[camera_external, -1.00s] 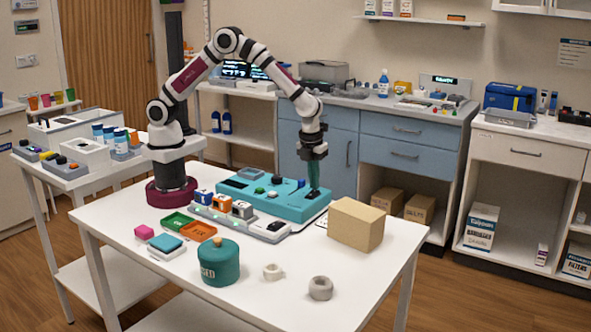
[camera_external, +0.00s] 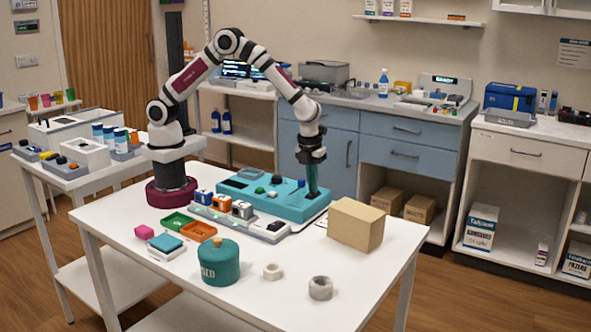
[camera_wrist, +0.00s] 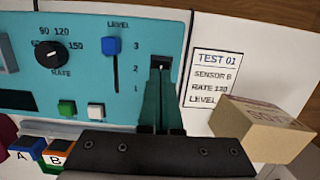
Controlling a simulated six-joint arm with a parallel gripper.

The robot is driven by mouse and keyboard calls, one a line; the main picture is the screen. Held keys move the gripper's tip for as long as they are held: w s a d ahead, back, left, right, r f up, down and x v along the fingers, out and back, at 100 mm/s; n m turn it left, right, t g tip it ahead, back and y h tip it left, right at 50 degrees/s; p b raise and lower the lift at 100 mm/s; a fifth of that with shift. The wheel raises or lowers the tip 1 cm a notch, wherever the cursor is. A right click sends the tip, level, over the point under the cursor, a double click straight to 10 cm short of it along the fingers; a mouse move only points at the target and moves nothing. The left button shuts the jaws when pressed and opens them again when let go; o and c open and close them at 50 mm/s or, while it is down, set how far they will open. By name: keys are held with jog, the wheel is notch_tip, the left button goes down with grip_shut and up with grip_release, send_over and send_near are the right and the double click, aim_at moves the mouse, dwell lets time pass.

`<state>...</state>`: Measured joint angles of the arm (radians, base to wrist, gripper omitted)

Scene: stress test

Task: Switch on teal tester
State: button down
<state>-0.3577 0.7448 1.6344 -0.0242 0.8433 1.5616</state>
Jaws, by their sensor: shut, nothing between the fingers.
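The teal tester (camera_external: 290,207) lies on the white table. In the wrist view, its teal panel (camera_wrist: 85,88) has a black RATE dial (camera_wrist: 50,53), a blue LEVEL slider (camera_wrist: 111,47), a green button (camera_wrist: 66,108) and a white button (camera_wrist: 95,111). A small dark switch (camera_wrist: 161,61) sits near the panel's right edge. My gripper (camera_external: 313,192) points down over the tester's right end; in the wrist view its shut, empty fingers (camera_wrist: 161,82) reach the switch's lower edge. The fingertips partly hide the switch, so I cannot tell contact or its position.
A tan box (camera_external: 356,224) stands close to the right of the tester. A TEST 01 card (camera_wrist: 215,77) lies beside the panel. Lettered cubes (camera_external: 223,207) stand in front of the tester. A teal canister (camera_external: 220,262) and two rings stand nearer the table's front.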

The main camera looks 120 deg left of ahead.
jog(key=shift+d, duration=0.3)
jog(key=shift+r, duration=0.1)
notch_tip(320, 180, up, 14)
jog(key=d, duration=0.2)
send_near(310, 195)
jog(key=a+f, duration=0.1)
jog(key=f, duration=0.1)
jog(key=a+f, duration=0.1)
jog(key=f, duration=0.1)
jog(key=a+f, duration=0.1)
jog(key=f, duration=0.1)
jog(key=shift+a+f, duration=0.2)
jog(key=shift+a, duration=0.05)
dwell(0.5)
